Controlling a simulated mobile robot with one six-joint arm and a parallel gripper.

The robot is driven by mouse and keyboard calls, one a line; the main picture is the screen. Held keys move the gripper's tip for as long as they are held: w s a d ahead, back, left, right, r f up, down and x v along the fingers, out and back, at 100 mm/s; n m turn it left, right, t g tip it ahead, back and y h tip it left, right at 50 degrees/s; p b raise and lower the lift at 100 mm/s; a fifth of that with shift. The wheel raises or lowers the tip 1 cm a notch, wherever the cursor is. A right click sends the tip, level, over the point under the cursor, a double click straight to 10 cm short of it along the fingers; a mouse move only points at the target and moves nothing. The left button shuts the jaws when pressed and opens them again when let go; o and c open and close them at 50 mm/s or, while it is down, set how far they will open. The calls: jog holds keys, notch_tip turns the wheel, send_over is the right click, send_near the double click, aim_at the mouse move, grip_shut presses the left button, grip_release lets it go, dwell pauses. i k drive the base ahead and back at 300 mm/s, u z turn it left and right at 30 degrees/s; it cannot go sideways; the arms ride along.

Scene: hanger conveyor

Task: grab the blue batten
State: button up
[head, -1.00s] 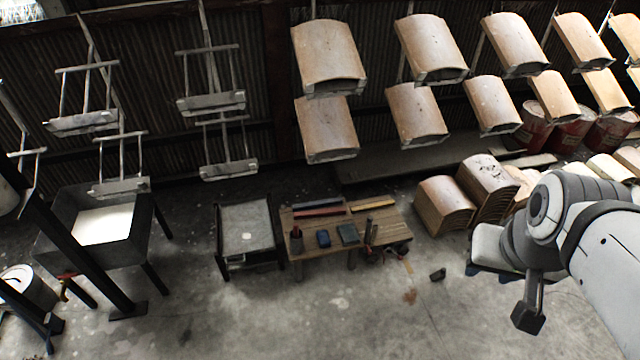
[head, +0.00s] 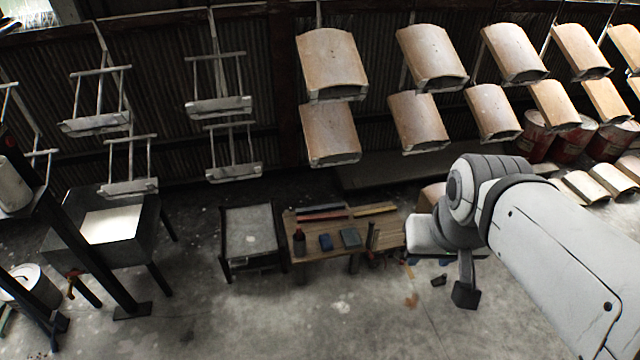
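The blue batten (head: 320,208) is a thin dark-blue bar lying at the back left of the wooden workbench (head: 393,236). A red batten (head: 323,216) lies just in front of it, and a yellow batten (head: 374,209) lies to its right. My arm reaches in from the right. My gripper (head: 466,294) seems to be the small dark end hanging below the wrist, to the right of the bench and apart from the blue batten. Its fingers cannot be made out, and I see nothing held in it.
A red bottle (head: 299,243), a blue box (head: 325,242) and a dark green box (head: 350,238) stand on the bench front. A grey-topped cart (head: 250,230) stands left of it. Curved tiles (head: 332,66) hang on the conveyor behind.

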aim_at(339, 205)
jog(key=z, duration=0.05)
jog(key=i, duration=1)
jog(key=u, duration=0.05)
